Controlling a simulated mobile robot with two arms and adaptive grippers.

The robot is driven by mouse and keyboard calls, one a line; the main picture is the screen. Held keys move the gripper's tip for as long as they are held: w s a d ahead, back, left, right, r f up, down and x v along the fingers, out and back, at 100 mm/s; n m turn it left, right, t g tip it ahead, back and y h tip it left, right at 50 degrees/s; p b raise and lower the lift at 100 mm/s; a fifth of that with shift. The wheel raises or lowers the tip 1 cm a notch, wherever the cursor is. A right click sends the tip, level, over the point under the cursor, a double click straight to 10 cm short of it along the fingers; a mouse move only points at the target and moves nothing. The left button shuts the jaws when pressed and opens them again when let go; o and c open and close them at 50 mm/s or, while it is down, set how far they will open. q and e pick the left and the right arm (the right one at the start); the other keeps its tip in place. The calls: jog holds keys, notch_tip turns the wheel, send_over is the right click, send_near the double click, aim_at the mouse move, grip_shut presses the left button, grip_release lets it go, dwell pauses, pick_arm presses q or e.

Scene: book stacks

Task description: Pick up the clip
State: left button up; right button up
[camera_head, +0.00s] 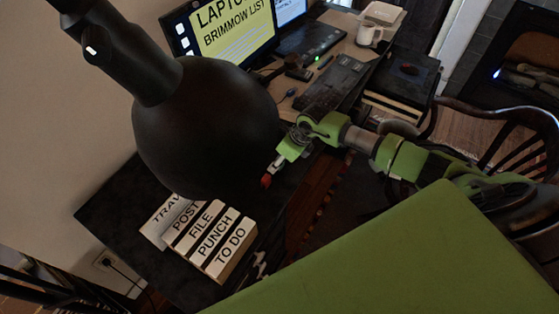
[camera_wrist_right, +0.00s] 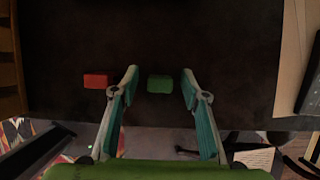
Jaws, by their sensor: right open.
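I cannot tell for sure which thing is the clip. In the right wrist view a small green block (camera_wrist_right: 160,84) lies on the dark desk top, between the two fingers of my right gripper (camera_wrist_right: 160,76) as seen from above. A small red block (camera_wrist_right: 96,80) lies to the left, outside the left finger. My right gripper is open with nothing held. In the head view my right gripper (camera_head: 284,156) is over the dark desk, with the red block (camera_head: 266,181) just below its tip. The green block is not clearly seen there. My left gripper is not in view.
A large black lamp-like globe (camera_head: 205,130) hangs left of my right gripper in the head view. Labelled books (camera_head: 208,235) stand on the dark desk (camera_head: 120,210). Monitors (camera_head: 225,30), a keyboard (camera_head: 333,82) and a mug (camera_head: 369,36) are behind. A wooden chair (camera_head: 510,135) stands right.

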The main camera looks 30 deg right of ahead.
jog(key=c, duration=0.9)
jog(key=shift+o, duration=0.2)
